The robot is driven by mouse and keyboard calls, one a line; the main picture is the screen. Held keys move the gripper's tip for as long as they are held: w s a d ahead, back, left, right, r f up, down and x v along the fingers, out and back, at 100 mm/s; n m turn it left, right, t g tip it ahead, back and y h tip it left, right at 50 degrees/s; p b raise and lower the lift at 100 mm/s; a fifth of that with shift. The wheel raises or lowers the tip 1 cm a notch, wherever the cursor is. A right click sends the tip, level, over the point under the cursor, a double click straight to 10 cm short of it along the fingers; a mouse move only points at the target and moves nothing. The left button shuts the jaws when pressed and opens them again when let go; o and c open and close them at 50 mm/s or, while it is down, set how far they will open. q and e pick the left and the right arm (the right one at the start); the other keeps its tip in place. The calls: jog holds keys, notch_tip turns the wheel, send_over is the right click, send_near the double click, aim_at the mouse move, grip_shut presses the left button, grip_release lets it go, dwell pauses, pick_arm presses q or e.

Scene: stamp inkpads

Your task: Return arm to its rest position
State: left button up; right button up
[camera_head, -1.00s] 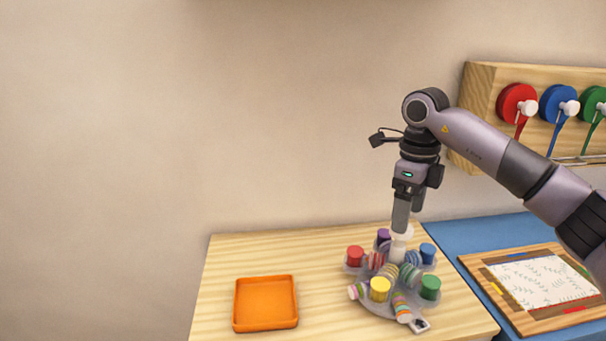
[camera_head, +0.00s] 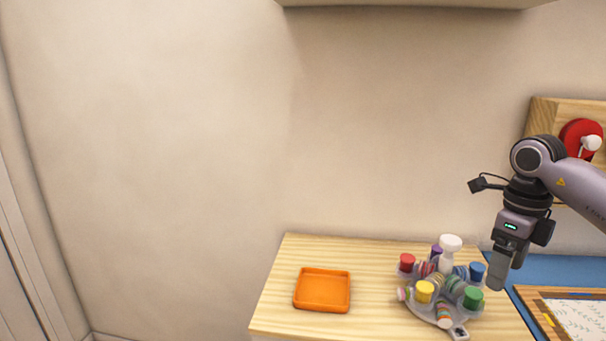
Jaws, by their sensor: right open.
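My right gripper (camera_head: 503,275) hangs pointing down at the right, just right of the stamp carousel and above the edge between the wooden top and the blue surface. It is open with nothing seen between its fingers. The carousel (camera_head: 430,315) stands on the wooden table (camera_head: 375,325). It carries several coloured stamps or inkpads around a white central knob (camera_head: 450,243). My right gripper is apart from the knob. My left gripper is not in view.
An empty orange tray (camera_head: 322,291) lies left of the carousel on the wooden table. A framed board (camera_head: 540,300) lies on the blue surface (camera_head: 560,268) at right. A wooden rack (camera_head: 545,110) with a red reel (camera_head: 578,135) is on the wall. A shelf overhangs at the top.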

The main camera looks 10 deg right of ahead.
jog(key=a+f+n+y, duration=0.2)
jog(key=a+f+y, duration=0.45)
jog(key=a, duration=0.85)
jog(key=s+a+m+t+y+p, duration=0.1)
jog(key=s+a+m+t+y, duration=0.1)
jog(key=a+m+y, duration=0.55)
jog(key=s+a+m+t+y, duration=0.25)
jog(key=a+y, duration=0.25)
jog(key=a, duration=0.6)
jog(key=s+d+f+m+t+h, duration=0.1)
jog(key=d+f+m+t+h, duration=0.4)
jog(key=m, duration=0.7)
jog(key=s+d+f+m+t+h, duration=0.1)
jog(key=d+f+m+t+h, duration=0.2)
jog(key=f+m+t+h, duration=0.65)
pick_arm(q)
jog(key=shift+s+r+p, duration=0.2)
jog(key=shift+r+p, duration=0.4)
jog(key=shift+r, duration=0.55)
pick_arm(e)
jog(key=s+d+f+m+g+h, duration=0.2)
jog(key=s+d+f+m+g, duration=0.2)
jog(key=s+f+m+g, duration=0.4)
jog(key=s+f+m, duration=0.1)
jog(key=s+f, duration=0.1)
jog(key=s, duration=0.2)
jog(key=shift+s+d+f+m+g, duration=0.2)
jog(key=shift+s+m+g, duration=0.1)
jog(key=shift+m, duration=0.05)
